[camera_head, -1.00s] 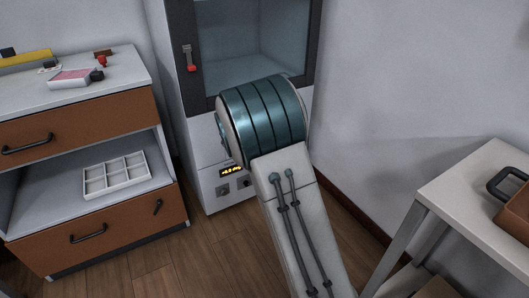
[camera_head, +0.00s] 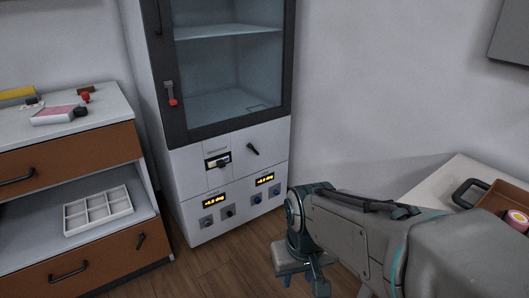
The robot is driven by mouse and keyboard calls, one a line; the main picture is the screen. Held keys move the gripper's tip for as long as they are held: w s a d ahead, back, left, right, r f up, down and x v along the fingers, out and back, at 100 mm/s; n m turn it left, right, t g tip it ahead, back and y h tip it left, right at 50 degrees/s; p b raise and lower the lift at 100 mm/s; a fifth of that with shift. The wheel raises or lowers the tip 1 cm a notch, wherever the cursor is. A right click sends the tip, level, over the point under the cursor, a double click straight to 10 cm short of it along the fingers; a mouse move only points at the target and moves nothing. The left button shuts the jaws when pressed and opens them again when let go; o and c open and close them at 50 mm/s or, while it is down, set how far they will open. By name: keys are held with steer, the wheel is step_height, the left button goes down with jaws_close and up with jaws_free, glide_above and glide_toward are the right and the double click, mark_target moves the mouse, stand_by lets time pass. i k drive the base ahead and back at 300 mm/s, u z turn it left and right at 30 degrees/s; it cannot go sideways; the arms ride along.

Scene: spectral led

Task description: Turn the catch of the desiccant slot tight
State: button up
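A tall white cabinet with a dark-framed glass door stands in the middle of the view. Its white lower front (camera_head: 187,168) holds a small panel with a dark-and-pale knob or catch (camera_head: 222,162); I cannot read a label showing that this is the desiccant slot. To its right is a slanted black lever (camera_head: 252,149). My arm reaches in from the lower right, and my gripper (camera_head: 302,281) hangs low, right of the cabinet and apart from it. Its fingers are small and partly hidden, so their opening is unclear.
The glass door has a red-tipped latch (camera_head: 171,92). Two lit displays, one on the left (camera_head: 214,203), sit above knobs low on the cabinet. A drawer unit (camera_head: 60,148) with a white divided tray (camera_head: 98,212) stands left. A table (camera_head: 428,184) with a brown case (camera_head: 497,199) is right.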

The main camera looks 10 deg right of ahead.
mark_target(250, 145)
steer(key=z, duration=0.5)
steer(key=k, duration=1.15)
steer(key=u, duration=0.15)
steer(key=i, duration=0.6)
steer(key=u, duration=0.9)
steer(key=i, duration=0.75)
steer(key=z, duration=0.4)
steer(key=i, duration=0.65)
steer(key=z, duration=0.6)
